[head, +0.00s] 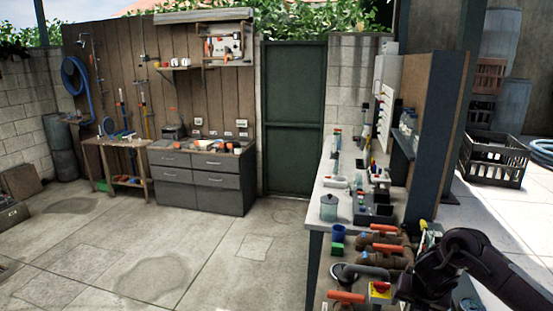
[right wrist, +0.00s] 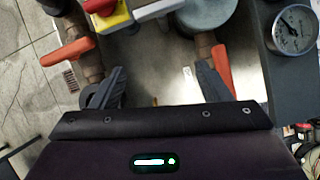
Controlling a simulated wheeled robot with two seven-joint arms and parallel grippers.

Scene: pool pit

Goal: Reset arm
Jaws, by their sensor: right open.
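My right arm comes into the head view at the lower right, black and bent, over the near end of the workbench with the pipes. In the right wrist view my right gripper (right wrist: 160,84) is open, its two dark fingers wide apart. Nothing is between the fingers except a view down to a pale surface. An orange valve handle (right wrist: 66,53) on a brown pipe is beyond the left finger. Another orange handle (right wrist: 221,68) is close by the right finger; I cannot tell whether they touch. My left gripper is in neither view.
A red and yellow switch (right wrist: 105,14), a grey round housing (right wrist: 200,18) and a pressure gauge (right wrist: 295,30) crowd the gripper. Open concrete floor (head: 190,245) lies to the left.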

